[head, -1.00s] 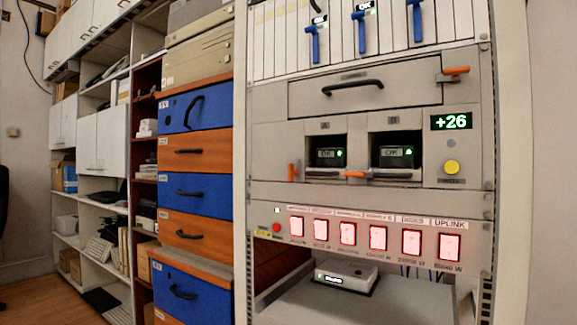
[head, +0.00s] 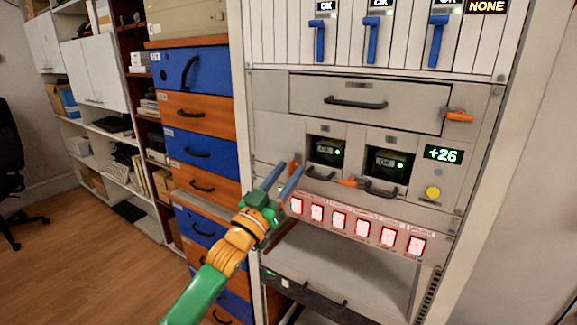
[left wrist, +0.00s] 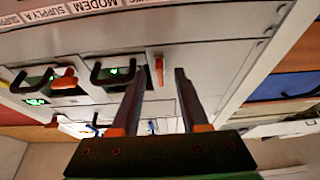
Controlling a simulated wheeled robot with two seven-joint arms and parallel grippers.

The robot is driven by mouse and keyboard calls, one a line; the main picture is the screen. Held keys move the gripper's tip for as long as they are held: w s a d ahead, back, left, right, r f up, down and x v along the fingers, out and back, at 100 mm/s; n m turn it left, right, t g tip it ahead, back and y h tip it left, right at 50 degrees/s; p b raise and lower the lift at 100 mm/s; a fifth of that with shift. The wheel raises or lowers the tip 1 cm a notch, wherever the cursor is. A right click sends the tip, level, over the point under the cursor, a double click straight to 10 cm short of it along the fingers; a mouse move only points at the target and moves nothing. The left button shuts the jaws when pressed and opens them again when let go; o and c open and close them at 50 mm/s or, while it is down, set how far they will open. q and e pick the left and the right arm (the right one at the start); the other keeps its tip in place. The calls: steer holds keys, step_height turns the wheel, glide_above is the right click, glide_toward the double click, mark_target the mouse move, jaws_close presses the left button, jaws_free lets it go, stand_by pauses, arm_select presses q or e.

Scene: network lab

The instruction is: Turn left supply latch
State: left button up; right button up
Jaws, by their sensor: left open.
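The left supply latch is a small orange lever (head: 296,160) just left of supply unit A (head: 325,150), partly hidden behind my fingertips in the head view. In the left wrist view the latch (left wrist: 159,70) stands upright, in line with the gap between the fingers. My left gripper (head: 289,167) is open at the rack front with its two blue-grey fingers pointing at the latch. In the left wrist view the gripper (left wrist: 158,74) has a finger on each side of it; I cannot tell whether they touch it. A second orange latch (head: 350,183) lies level, between the two supplies.
Black handles (head: 380,190) stick out below the supplies. Red-lit panels (head: 340,220) sit underneath. A display reads +26 (head: 443,155), with a yellow button (head: 433,193) below it. The blue and orange drawers (head: 195,110) stand close on the left.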

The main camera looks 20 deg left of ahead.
arm_select(q)
steer(key=shift+w+r, duration=0.2)
steer(key=shift+w, duration=0.05)
jaws_close()
